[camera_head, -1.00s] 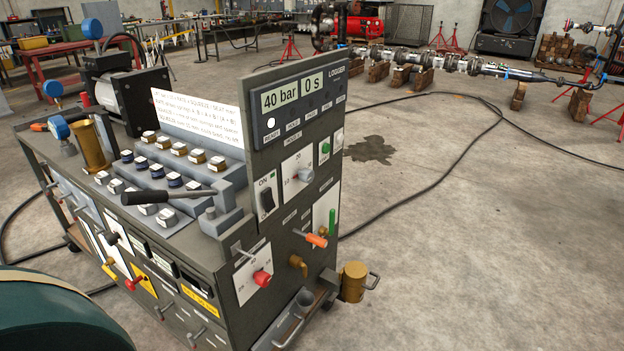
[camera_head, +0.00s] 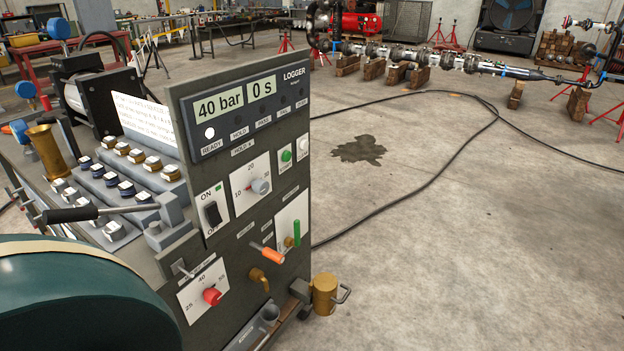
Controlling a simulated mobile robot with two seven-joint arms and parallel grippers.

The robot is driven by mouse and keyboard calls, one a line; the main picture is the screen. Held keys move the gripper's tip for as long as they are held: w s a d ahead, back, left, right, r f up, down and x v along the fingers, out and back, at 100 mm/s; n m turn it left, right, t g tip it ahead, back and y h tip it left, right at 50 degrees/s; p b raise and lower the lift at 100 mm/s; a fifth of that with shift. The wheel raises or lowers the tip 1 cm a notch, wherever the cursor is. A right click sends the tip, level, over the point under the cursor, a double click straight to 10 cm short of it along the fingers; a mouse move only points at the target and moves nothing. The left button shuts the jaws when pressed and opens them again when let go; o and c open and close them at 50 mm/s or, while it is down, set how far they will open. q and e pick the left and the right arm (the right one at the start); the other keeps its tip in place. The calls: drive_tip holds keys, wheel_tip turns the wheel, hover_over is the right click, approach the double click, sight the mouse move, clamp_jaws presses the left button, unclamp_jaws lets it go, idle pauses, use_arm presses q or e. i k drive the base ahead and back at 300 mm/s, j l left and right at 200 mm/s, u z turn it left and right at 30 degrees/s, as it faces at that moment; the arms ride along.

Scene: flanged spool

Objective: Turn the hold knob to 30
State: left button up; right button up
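The hold knob (camera_head: 260,186) is a small grey-blue knob on a white plate (camera_head: 247,177) marked 10, 20 and 30, under the label HOLD s. The plate is on the dark upright panel of the test cart. The knob's exact pointing is too small to read. The display (camera_head: 241,97) above shows 40 bar and 0 s, and the lamp over READY (camera_head: 210,133) is lit white. Neither of my grippers is in view, and nothing touches the knob.
Near the knob are an ON/OFF switch (camera_head: 212,213), green button (camera_head: 286,156), orange-handled lever (camera_head: 270,255), green lever (camera_head: 297,233) and red knob (camera_head: 212,296). A dark green rounded shape hides the cart's lower left. Open floor (camera_head: 450,240) lies right, crossed by a cable.

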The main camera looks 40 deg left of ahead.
sight(260, 186)
drive_tip(key=i+l+z, duration=0.1)
drive_tip(key=i, duration=0.4)
drive_tip(key=i+l+z, duration=0.1)
drive_tip(key=i, duration=0.4)
drive_tip(key=i+l+z, duration=0.1)
drive_tip(key=i+l, duration=0.15)
drive_tip(key=i, duration=0.2)
drive_tip(key=i+u, duration=0.3)
drive_tip(key=u, duration=0.2)
drive_tip(key=i+u, duration=0.45)
drive_tip(key=i+l+u, duration=0.15)
drive_tip(key=u, duration=0.35)
drive_tip(key=i+u, duration=0.15)
drive_tip(key=u, duration=0.25)
drive_tip(key=i+u, duration=0.15)
drive_tip(key=u, duration=0.25)
drive_tip(key=i+l+u, duration=0.15)
drive_tip(key=u, duration=0.25)
drive_tip(key=i+l+u, duration=0.1)
drive_tip(key=u, duration=0.3)
